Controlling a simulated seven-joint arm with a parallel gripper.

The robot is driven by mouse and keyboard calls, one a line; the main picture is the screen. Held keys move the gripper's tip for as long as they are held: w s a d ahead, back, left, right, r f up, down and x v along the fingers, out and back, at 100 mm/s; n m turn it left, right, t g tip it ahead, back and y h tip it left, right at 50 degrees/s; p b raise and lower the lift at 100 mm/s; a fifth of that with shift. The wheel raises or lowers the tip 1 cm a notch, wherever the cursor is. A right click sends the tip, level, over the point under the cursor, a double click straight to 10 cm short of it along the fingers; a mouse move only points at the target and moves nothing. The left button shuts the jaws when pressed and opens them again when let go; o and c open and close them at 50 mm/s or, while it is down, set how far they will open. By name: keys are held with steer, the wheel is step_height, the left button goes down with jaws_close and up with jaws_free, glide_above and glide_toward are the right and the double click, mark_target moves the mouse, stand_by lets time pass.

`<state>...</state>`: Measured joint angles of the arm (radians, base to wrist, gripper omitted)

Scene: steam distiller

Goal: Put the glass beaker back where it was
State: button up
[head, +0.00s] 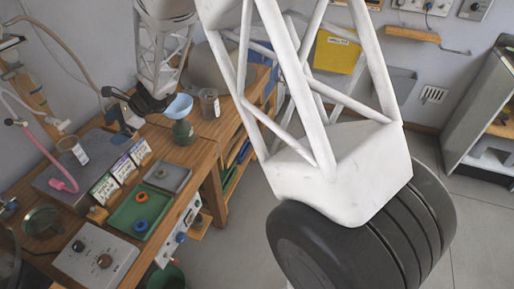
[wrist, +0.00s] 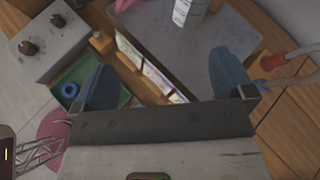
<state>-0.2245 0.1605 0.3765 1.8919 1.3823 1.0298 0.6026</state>
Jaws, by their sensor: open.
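A clear glass beaker (head: 73,150) with a white label stands on a grey metal plate (head: 58,184) on the wooden bench. In the wrist view the lower part of a labelled vessel, seemingly this beaker (wrist: 188,12), shows at the top edge. A second labelled, darker glass vessel (head: 209,103) stands at the back of the bench, right of a green flask (head: 183,133) with a blue funnel (head: 178,106). My gripper (head: 126,120) is over the bench between plate and flask. In the wrist view its fingers (wrist: 160,62) are wide apart with nothing between them.
Several label cards (head: 120,170) stand along the plate's front edge. Nearer are a green tray (head: 128,212) with rings, a small grey tray (head: 167,175) and a control box (head: 95,250).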

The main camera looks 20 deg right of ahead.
steer(key=s+d+r+n+h, duration=0.3)
steer(key=s+d+r+n, duration=0.2)
steer(key=s+d+r, duration=0.5)
steer(key=s+d+r+n+h, duration=0.1)
steer(key=s+d+n+h, duration=0.2)
steer(key=s+d, duration=0.4)
steer(key=s+d+r+n+t+h, duration=0.1)
steer(key=s+d+r+n+h, duration=0.1)
steer(key=s+d, duration=0.5)
steer(key=s+d+r+n+t+h, duration=0.1)
steer(key=s+d+n+h, duration=0.3)
steer(key=s, duration=1.2)
steer(key=d+n, duration=0.1)
steer(key=d, duration=0.2)
steer(key=shift+s+d+r, duration=0.2)
steer(key=shift+s+d, duration=0.05)
steer(key=shift+d, duration=0.1)
